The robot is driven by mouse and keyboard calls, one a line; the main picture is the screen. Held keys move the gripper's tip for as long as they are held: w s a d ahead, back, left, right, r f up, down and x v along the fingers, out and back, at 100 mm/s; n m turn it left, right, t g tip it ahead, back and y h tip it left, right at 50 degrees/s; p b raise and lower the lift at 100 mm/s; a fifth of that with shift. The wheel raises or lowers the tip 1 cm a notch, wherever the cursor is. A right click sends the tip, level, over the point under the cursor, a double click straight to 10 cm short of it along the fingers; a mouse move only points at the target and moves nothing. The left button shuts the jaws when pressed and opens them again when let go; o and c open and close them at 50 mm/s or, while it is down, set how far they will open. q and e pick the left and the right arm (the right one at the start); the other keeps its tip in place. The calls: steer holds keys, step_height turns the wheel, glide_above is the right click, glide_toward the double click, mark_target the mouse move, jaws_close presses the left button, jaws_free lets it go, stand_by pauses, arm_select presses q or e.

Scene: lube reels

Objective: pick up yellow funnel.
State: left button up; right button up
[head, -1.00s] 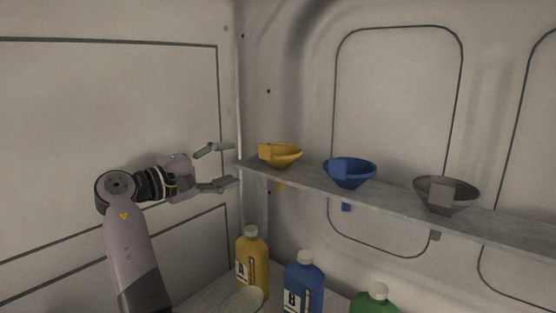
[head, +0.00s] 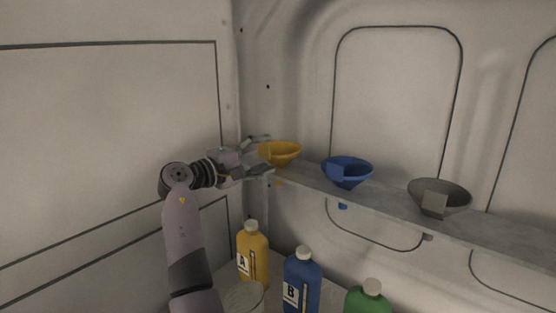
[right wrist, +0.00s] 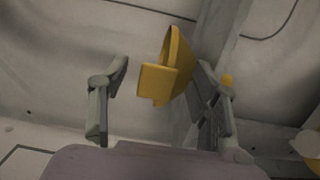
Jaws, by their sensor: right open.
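The yellow funnel (head: 285,153) sits at the left end of the narrow grey shelf (head: 310,181), with its spout below the shelf. My right gripper (head: 268,154) is open at the left of the funnel, one finger above the other, with the tips by its square tab. In the right wrist view the yellow funnel (right wrist: 170,75) shows between the open fingers of the gripper (right wrist: 163,70), nearer the right finger. I cannot tell whether a finger touches it. My left gripper is not in view.
A blue funnel (head: 348,173) and a grey funnel (head: 445,197) sit further right on the shelf. Below stand a yellow bottle (head: 255,258), a blue bottle (head: 303,285) and a green bottle (head: 368,301). A pale container (head: 244,298) is beside the yellow bottle. A wall is at left.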

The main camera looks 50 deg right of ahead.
steer(key=c, duration=1.2)
steer(key=shift+c, duration=0.2)
steer(key=shift+r, duration=0.1)
